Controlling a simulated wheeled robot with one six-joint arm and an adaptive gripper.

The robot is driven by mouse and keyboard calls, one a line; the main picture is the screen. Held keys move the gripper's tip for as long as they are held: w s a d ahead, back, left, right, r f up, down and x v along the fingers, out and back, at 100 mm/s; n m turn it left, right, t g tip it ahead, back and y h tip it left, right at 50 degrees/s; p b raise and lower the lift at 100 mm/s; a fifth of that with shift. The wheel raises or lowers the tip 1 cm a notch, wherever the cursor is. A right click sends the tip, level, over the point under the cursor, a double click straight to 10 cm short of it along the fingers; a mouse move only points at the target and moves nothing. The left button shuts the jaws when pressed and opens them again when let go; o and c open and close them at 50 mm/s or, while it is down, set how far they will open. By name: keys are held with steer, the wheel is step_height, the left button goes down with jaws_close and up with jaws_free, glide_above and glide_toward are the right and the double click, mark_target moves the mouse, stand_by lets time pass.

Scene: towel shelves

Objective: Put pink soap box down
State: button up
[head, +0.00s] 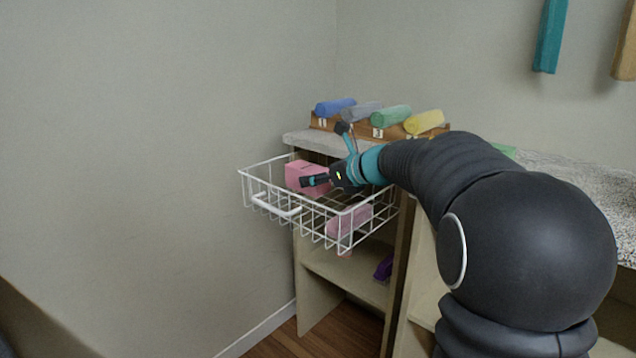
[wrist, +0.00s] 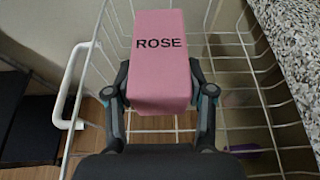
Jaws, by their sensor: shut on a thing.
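The pink soap box (head: 303,174) is a block marked "ROSE" on top in the wrist view (wrist: 160,75). My gripper (head: 318,180) is shut on it, with one finger on each side in the wrist view (wrist: 160,95). The box is within the outline of a white wire basket (head: 262,206), towards its left side in the head view. The basket is pulled out from the shelf unit. I cannot tell whether the box touches the basket floor.
A second pink item (head: 349,219) lies in the basket's front right part. Rolled towels, blue (head: 335,107), grey, green and yellow (head: 424,122), lie in a wooden rack above. A purple item (head: 384,267) is on a lower shelf. The wall (head: 150,150) is close on the left.

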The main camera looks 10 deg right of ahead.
steer(key=shift+f, duration=0.35)
steer(key=shift+f, duration=0.1)
steer(key=shift+f+b, duration=0.35)
steer(key=shift+b, duration=0.1)
steer(key=shift+f, duration=0.2)
steer(key=o, duration=1.2)
steer(key=shift+f, duration=0.1)
steer(key=shift+o, duration=0.2)
